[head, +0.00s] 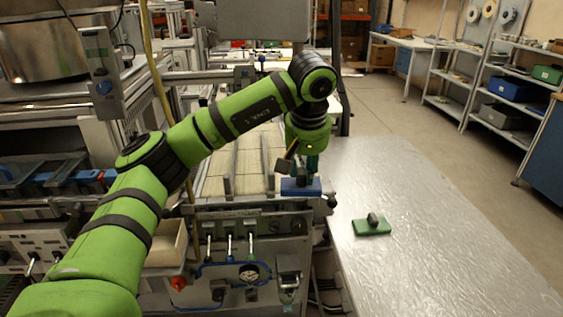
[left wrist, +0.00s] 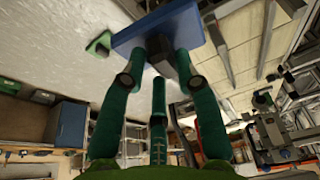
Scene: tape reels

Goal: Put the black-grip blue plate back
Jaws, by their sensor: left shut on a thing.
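The blue plate (head: 301,190) with a black grip is at my left gripper (head: 300,167), by the front right corner of the machine bench and the table's left edge. The gripper is shut on the plate's black grip. In the left wrist view the green fingers (left wrist: 160,62) close around the dark grip (left wrist: 157,46), and the blue plate (left wrist: 130,38) lies just beyond them. I cannot tell whether the plate touches the bench or hangs above it. My right gripper is not in view.
A green plate (head: 372,228) with a dark grip lies on the metal table (head: 440,250); it also shows in the left wrist view (left wrist: 99,44). Most of the table is clear. Bench rails (head: 232,172) stand left of the blue plate, and valves and a gauge sit below. Shelves stand far right.

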